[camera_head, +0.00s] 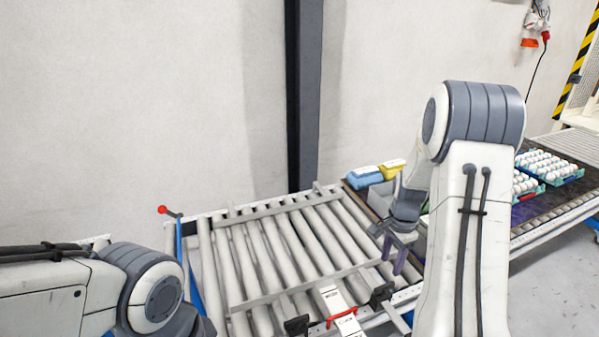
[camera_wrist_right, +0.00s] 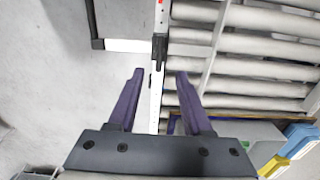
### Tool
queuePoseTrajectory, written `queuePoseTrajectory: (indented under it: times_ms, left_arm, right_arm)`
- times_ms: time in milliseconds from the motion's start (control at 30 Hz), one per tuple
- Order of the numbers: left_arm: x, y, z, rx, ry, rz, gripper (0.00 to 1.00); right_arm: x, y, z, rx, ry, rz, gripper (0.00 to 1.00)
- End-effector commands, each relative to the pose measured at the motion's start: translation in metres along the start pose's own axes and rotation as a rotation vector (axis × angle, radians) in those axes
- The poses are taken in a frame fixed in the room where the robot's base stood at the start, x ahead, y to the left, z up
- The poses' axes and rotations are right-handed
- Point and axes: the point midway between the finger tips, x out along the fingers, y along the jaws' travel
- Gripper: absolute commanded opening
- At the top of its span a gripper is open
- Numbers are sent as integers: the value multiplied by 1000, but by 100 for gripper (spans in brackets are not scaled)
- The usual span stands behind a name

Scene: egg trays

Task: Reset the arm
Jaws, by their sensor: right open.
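My right arm rises on the right of the head view. Its gripper (camera_head: 396,255) hangs over the right edge of the roller conveyor (camera_head: 262,297), pointing down. In the right wrist view the two purple fingers (camera_wrist_right: 158,95) are apart, with nothing between them. Below them lie the white conveyor side rail and the grey floor. My left arm shows at the lower left of the head view, but its gripper is out of the picture.
Egg trays (camera_head: 549,182) with white eggs stand on the dark belt at the right. Blue and yellow packs (camera_head: 365,176) lie behind my right gripper. A red-knobbed lever (camera_head: 163,210) stands at the conveyor's left. A dark post (camera_head: 304,90) rises behind. The rollers are bare.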

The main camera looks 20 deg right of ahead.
Motion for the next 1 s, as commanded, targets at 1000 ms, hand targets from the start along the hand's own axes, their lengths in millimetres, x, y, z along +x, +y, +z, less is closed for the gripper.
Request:
queuePoseTrajectory:
  times_ms: [1000]
  left_arm:
    - [0, 0, 0, 0, 0, 0, 50]
  right_arm:
    - [-125, 186, 352, -2127, -47, -99, 50]
